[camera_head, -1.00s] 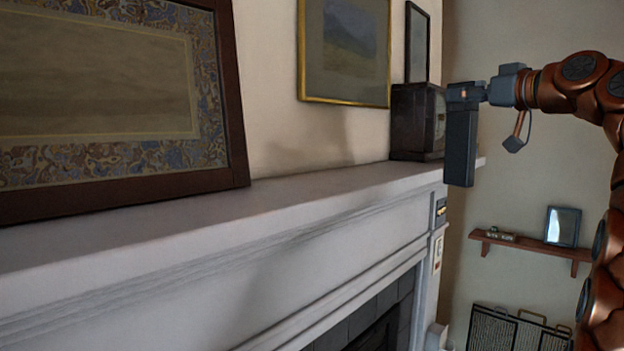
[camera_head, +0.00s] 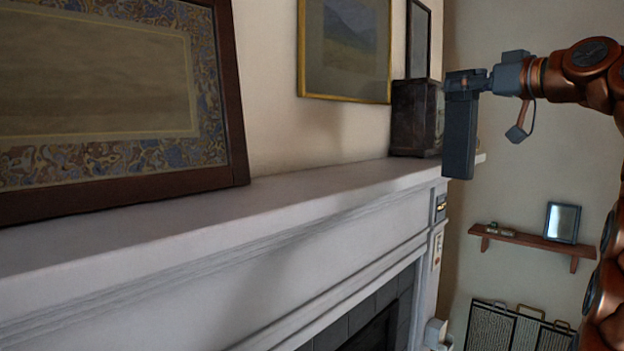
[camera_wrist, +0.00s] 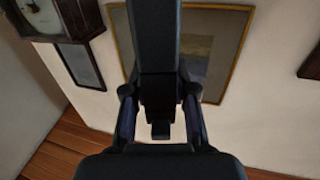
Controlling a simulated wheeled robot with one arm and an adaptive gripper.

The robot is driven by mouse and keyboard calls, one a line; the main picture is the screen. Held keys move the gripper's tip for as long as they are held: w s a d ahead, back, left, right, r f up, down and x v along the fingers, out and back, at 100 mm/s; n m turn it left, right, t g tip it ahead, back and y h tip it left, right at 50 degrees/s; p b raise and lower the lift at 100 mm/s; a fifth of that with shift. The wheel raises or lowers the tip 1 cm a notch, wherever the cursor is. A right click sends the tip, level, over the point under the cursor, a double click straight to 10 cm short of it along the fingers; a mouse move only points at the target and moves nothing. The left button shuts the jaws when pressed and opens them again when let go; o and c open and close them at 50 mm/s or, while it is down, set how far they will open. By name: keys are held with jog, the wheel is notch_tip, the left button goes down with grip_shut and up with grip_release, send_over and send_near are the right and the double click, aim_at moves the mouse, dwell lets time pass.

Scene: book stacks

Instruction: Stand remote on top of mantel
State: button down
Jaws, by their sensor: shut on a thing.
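My gripper (camera_head: 465,82) is shut on the dark grey remote (camera_head: 459,136). The remote hangs upright, long side vertical, below the fingers near the right end of the mantel. In the wrist view the remote (camera_wrist: 153,40) stands between the two fingers (camera_wrist: 158,112), its far end running out of the top of the picture. The white mantel (camera_head: 270,205) runs from the lower left toward the far right. The remote's lower end overlaps the mantel's right end in the head view; I see no contact, and the depth between them is hard to tell.
A dark clock-like box (camera_head: 414,117) stands on the mantel's far end, just left of the remote in the picture. A large framed picture (camera_head: 222,100) leans at the left. The mantel top between them is clear. A small wooden shelf (camera_head: 525,240) is low on the right wall.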

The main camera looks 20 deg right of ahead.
jog(key=shift+s+a+r+n+y+p, duration=0.35)
jog(key=shift+s+a+r+y, duration=0.15)
jog(key=shift+s+a+r, duration=0.15)
jog(key=shift+a+r, duration=0.15)
jog(key=shift+a, duration=0.05)
dwell(0.3)
